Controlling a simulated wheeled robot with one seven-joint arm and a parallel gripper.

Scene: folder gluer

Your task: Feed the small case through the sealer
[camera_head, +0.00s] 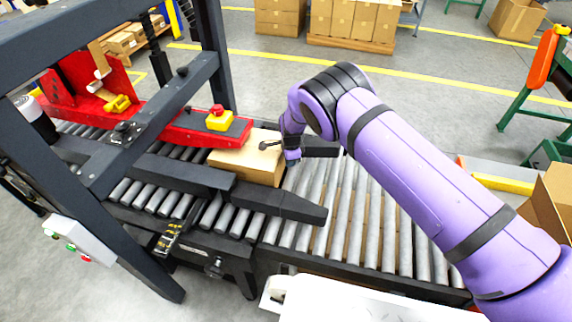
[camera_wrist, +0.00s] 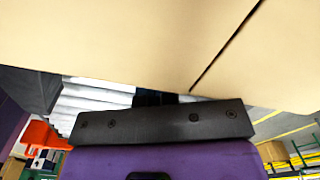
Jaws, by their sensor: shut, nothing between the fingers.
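The small case (camera_head: 238,160) is a closed tan carton on the roller conveyor, at the right-hand mouth of the sealer (camera_head: 165,98). It sits between the sealer's red upper part and a dark side rail, and its right end stands out over the rollers. My gripper (camera_head: 268,147) is shut and empty at the case's right end; I cannot tell whether it touches. In the wrist view, the tan cardboard of the case (camera_wrist: 120,45) fills the upper part, with a dark seam line, above the black gripper body. The fingertips are not clear there.
The rollers (camera_head: 350,215) to the right of the case are bare. A yellow box with a red button (camera_head: 219,118) sits on the sealer's red part. A dark side rail (camera_head: 280,203) runs along the front. An open carton (camera_head: 555,200) stands at the right edge.

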